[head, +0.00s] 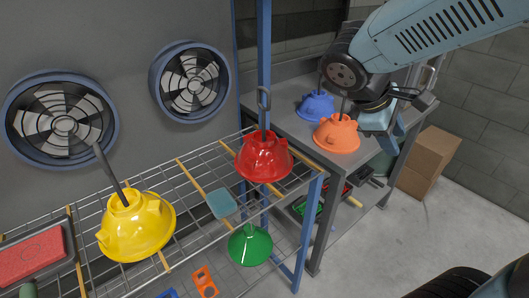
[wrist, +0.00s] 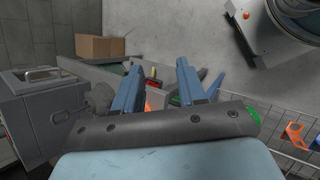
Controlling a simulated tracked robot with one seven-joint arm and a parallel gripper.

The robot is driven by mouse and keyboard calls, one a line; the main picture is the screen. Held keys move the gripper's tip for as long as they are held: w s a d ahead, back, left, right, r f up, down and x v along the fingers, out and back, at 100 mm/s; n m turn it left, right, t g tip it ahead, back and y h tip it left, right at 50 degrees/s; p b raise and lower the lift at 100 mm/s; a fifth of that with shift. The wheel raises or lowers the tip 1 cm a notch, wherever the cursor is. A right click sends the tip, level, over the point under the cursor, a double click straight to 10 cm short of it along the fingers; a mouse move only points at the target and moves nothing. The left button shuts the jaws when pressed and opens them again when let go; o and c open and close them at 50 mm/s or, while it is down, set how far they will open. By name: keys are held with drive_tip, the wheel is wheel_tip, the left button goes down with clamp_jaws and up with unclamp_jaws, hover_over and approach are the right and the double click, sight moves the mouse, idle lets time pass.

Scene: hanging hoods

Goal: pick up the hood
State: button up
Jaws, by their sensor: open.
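Several hoods, each with an upright rod or handle, show in the head view. A yellow hood (head: 137,226) and a red hood (head: 263,157) are at the wire shelf. A green hood (head: 250,245) is lower, below the red one. An orange hood (head: 337,134) and a blue hood (head: 315,107) are at the grey bench behind. My gripper (head: 392,134) is to the right of the orange hood, apart from the yellow and red ones. In the wrist view its two blue fingers are spread (wrist: 158,78), with nothing clearly held; orange shows behind them.
A blue post (head: 264,60) rises behind the red hood. The wire shelf also carries a light-blue block (head: 222,204) and a red item in a tray (head: 30,256). A cardboard box (head: 428,161) stands beyond the bench.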

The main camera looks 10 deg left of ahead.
drive_tip(key=w+a+f+n+t+h, duration=0.2)
drive_tip(key=w+a+n+t+h, duration=0.1)
drive_tip(key=a+n, duration=0.3)
drive_tip(key=n+t+y, duration=0.5)
drive_tip(key=n+t, duration=0.7)
drive_tip(key=n, duration=0.2)
approach(263, 127)
drive_tip(key=x, duration=0.7)
drive_tip(key=shift+w+a+r, duration=0.15)
drive_tip(key=shift+w+a, duration=0.05)
drive_tip(key=shift+d+x, duration=0.1)
drive_tip(key=shift+x, duration=1.2)
drive_tip(key=shift+d+x, duration=0.15)
drive_tip(key=shift+x, duration=1.1)
clamp_jaws()
